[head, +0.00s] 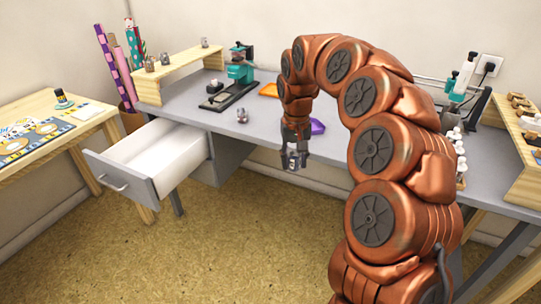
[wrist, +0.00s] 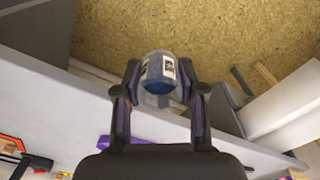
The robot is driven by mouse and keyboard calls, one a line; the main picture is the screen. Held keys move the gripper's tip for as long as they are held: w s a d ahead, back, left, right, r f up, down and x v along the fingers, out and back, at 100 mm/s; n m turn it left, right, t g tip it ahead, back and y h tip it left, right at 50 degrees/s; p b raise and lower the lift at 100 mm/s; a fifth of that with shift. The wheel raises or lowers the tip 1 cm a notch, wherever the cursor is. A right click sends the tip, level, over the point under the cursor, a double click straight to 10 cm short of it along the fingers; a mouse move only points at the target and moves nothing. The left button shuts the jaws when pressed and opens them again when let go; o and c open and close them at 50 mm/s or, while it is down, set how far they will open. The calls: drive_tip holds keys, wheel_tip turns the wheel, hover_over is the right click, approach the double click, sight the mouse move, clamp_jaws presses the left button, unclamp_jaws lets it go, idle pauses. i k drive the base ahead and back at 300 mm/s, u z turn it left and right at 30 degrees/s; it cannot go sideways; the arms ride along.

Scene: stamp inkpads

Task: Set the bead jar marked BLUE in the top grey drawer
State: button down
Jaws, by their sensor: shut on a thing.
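My gripper (wrist: 160,88) is shut on a small clear jar (wrist: 158,72) with blue contents and a pale label; the label's writing is too small to read. In the head view my gripper (head: 294,158) hangs near the front edge of the grey desk (head: 215,118), and the jar is hard to make out between the fingers. The grey drawer (head: 122,187) under the desk's left part is pulled open, to the left of my gripper. Its white inside (head: 160,158) looks empty. My gripper is apart from the drawer.
A small jar (head: 242,116) stands on the desk near the drawer. More jars stand on a wooden riser (head: 180,72). A green press (head: 240,72), an orange tray (head: 269,90) and a purple tray (head: 317,126) are farther back. Open floor (head: 240,235) lies in front.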

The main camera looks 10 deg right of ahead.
sight(160, 166)
drive_tip(key=u, duration=0.6)
drive_tip(key=i, duration=0.9)
drive_tip(key=u, duration=0.95)
drive_tip(key=i, duration=1.05)
drive_tip(key=u, duration=0.25)
